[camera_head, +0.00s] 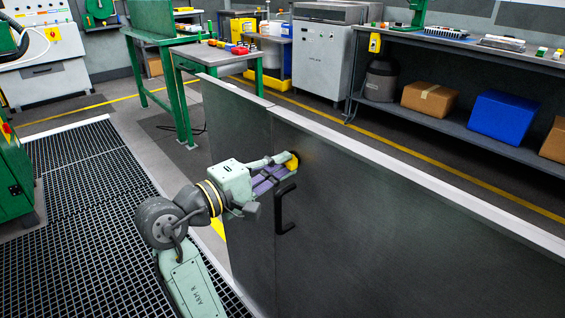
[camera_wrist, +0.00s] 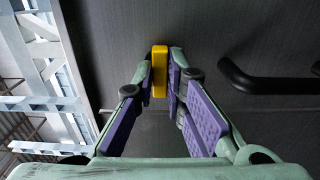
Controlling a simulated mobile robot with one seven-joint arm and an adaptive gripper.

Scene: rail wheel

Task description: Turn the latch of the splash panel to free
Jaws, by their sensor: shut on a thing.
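The splash panel (camera_head: 400,225) is a large dark grey upright sheet with a light top edge; its dark surface also fills the wrist view (camera_wrist: 220,30). The latch is a small yellow piece (camera_head: 292,162) on the panel, near a vertical seam. In the wrist view the yellow latch (camera_wrist: 159,70) stands upright between my fingertips. My gripper (camera_head: 278,172) has purple finger pads and is shut on the latch; in the wrist view its fingers (camera_wrist: 160,85) press on both sides. The latch's pivot is hidden.
A black bar handle (camera_head: 284,208) juts from the panel just below and right of my gripper; it also shows at right in the wrist view (camera_wrist: 265,82). A green-legged table (camera_head: 215,52) and shelves with boxes (camera_head: 505,115) stand behind the panel. Grated floor (camera_head: 90,230) lies left.

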